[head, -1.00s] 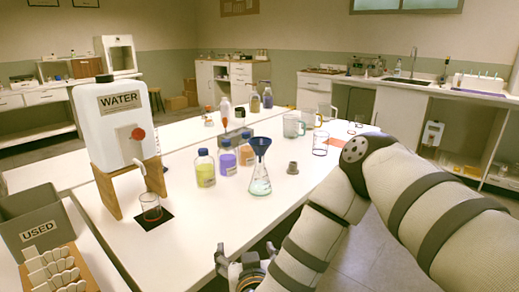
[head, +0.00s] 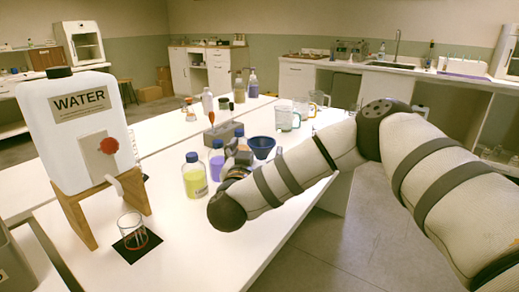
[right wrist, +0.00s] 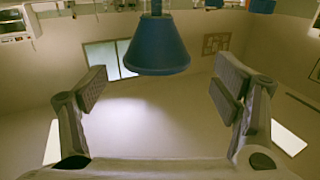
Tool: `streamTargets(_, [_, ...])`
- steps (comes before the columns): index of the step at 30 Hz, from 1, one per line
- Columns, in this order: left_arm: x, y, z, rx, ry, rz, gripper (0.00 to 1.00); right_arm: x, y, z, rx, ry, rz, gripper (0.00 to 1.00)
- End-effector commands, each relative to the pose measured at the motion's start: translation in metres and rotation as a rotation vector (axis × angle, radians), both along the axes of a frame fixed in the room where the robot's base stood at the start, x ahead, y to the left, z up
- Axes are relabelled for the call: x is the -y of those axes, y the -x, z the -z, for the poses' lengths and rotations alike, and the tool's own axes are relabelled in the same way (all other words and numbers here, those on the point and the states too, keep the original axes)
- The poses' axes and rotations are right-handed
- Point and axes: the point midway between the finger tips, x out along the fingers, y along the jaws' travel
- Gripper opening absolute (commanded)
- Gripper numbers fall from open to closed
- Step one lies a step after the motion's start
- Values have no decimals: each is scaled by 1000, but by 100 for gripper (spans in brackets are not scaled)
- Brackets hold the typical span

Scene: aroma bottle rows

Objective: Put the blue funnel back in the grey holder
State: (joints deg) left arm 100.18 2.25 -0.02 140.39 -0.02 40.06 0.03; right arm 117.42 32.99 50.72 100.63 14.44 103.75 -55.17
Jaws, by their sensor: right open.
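The blue funnel (head: 262,145) shows its wide bowl just above my right forearm in the head view; its stem and the flask under it are hidden by my arm. In the right wrist view the funnel (right wrist: 157,45) appears upside down, apart from both fingers. My right gripper (head: 240,155) is beside the funnel, close to the bottles and partly hidden. In the right wrist view the right gripper (right wrist: 162,88) is open, with nothing between its fingertips. The small grey holder on the table is now hidden behind my arm. My left gripper is out of view.
A yellow bottle (head: 194,176) and a purple bottle (head: 216,160) stand left of the gripper. A grey block (head: 224,132) with a red-topped dropper is behind. The water tank (head: 75,130) and a beaker (head: 131,230) are left.

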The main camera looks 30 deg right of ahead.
Motion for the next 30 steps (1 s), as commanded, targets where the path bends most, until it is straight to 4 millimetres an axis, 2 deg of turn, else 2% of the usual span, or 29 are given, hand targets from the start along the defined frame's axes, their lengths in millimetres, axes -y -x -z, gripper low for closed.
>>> streamTargets(6, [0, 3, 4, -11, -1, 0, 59, 31, -21, 4, -2, 1, 4, 82])
streamTargets(9, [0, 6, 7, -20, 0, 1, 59, 41, -33, 4, -3, 0, 1, 82])
streamTargets(17, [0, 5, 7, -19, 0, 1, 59, 44, -37, 0, 1, 0, -2, 82])
streamTargets(23, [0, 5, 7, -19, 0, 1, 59, 44, -37, 0, 1, 0, -2, 39])
streamTargets(30, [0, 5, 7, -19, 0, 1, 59, 43, -37, 0, 1, 0, -2, 35])
